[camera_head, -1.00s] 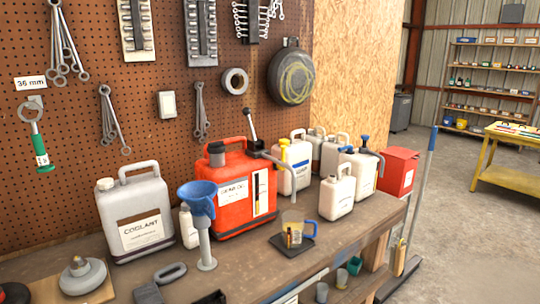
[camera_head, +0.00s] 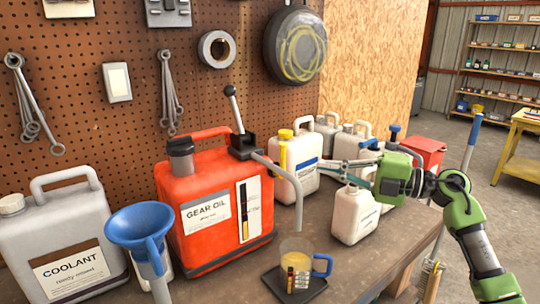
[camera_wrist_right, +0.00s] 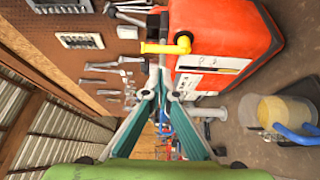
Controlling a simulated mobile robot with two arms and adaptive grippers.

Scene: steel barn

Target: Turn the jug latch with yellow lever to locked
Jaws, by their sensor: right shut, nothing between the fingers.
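The white jug (camera_head: 305,178) with a yellow cap stands behind the red gear oil can. My left gripper is not in view.
The red gear oil can (camera_head: 212,205) with its bent spout stands left of the jug. A small white jug (camera_head: 356,214) stands below my right gripper. A measuring cup (camera_head: 297,262) is in front; a blue funnel (camera_head: 138,228) and coolant jug (camera_head: 65,235) are left.

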